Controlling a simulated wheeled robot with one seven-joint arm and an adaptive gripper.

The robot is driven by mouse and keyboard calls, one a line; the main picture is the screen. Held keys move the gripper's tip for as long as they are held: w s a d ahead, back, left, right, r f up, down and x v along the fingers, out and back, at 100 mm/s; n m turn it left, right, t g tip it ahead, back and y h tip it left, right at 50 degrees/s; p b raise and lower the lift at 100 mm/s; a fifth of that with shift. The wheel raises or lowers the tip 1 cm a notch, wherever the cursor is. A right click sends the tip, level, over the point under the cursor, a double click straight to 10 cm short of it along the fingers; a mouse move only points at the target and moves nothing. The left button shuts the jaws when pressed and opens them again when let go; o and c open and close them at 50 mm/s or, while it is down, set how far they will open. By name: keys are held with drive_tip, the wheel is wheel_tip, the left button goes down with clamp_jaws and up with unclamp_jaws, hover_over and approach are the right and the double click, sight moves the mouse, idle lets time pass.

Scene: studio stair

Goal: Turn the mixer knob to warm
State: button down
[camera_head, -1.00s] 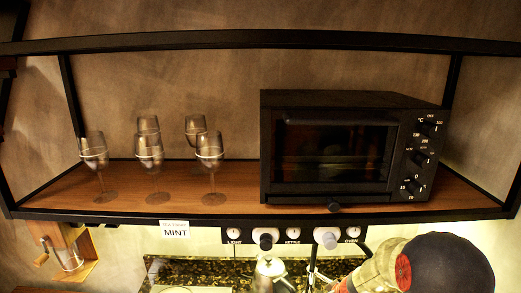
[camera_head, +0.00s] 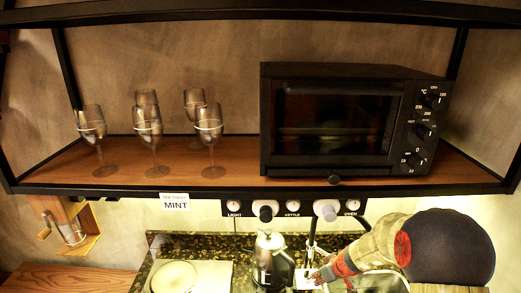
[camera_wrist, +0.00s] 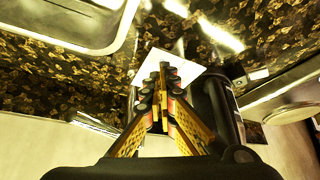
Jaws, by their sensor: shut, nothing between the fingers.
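My gripper (camera_head: 318,276) is low over the counter at the bottom right in the head view. In the wrist view its yellow and black fingers (camera_wrist: 163,80) are shut together with nothing between them. A small white card (camera_head: 306,279) with reddish marks lies by the fingertips; a white card (camera_wrist: 180,68) also shows just beyond them in the wrist view. A slim dark upright, perhaps the tap (camera_head: 312,232), stands behind the card. I cannot pick out the mixer knob for certain; it may be hidden by my gripper and arm. I cannot tell its setting.
A dark kettle-like pot (camera_head: 270,262) stands close left of my gripper. A sink rim (camera_wrist: 70,46) shows at the wrist view's upper left. The shelf (camera_head: 235,180) with glasses and the oven (camera_head: 335,125) hangs above.

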drive_tip(key=shift+s+a+f+b, duration=0.1)
drive_tip(key=shift+s+a+b, duration=0.3)
drive_tip(key=shift+b, duration=1.15)
drive_tip(key=shift+a+b, duration=0.55)
drive_tip(key=shift+b, duration=0.9)
drive_tip(key=shift+s+b, duration=0.25)
drive_tip(key=shift+b, duration=0.15)
drive_tip(key=shift+s+d, duration=0.1)
drive_tip(key=shift+s, duration=0.1)
wheel_tip(320, 180, up, 6)
drive_tip(key=p, duration=0.3)
